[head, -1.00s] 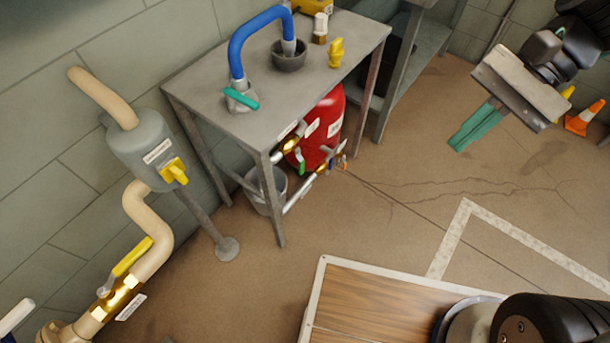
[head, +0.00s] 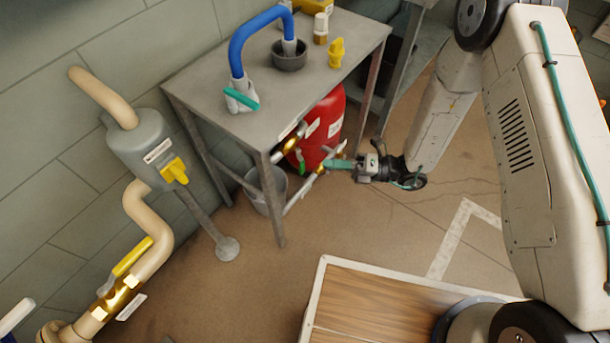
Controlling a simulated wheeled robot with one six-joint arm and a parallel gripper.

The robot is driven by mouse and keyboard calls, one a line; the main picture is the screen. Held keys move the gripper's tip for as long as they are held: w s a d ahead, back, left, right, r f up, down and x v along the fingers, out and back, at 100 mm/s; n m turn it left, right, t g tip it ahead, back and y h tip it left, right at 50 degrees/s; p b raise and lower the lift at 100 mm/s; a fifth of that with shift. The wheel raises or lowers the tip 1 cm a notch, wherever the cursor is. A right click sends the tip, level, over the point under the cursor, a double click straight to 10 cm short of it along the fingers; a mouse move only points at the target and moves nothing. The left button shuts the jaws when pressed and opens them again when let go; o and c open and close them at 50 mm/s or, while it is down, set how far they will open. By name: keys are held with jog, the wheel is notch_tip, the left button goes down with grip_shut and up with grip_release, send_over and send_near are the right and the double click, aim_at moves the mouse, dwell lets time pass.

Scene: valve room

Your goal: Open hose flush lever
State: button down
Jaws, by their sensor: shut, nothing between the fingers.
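The labels are too small to read, so I cannot tell for sure which handle is the hose flush lever. A teal lever (head: 242,99) sits at the foot of the blue hose (head: 240,45) on the grey bench. Below the bench top, a small green handle (head: 301,161) and brass fittings (head: 290,145) sit on pipework in front of the red tank (head: 325,120). My gripper (head: 330,164) has teal fingers, is shut and empty, and points left at the right end of the lower pipe. I cannot tell whether it touches the pipe. The fingers partly hide the fittings there.
The grey bench (head: 210,75) has legs close to the pipework, with a bucket (head: 265,190) beneath. A yellow-handled valve (head: 132,256) is on the beige pipe at left. A wooden-topped platform (head: 370,300) is in front. Floor between bench and platform is clear.

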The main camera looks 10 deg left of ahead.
aim_at(300, 162)
notch_tip(300, 162, down, 12)
jog(key=s+m+t, duration=0.2)
jog(key=m+t, duration=0.1)
jog(key=m, duration=0.3)
jog(key=shift+s+m+t, duration=0.25)
jog(key=shift+m+t, duration=0.05)
jog(key=shift+t, duration=0.1)
jog(key=shift+d, duration=0.1)
jog(key=a, duration=1)
jog(key=w, duration=0.1)
jog(key=w+d, duration=0.1)
jog(key=w, duration=0.2)
jog(key=shift+w+d, duration=0.15)
jog(key=shift+d, duration=0.15)
jog(key=shift+w, duration=0.1)
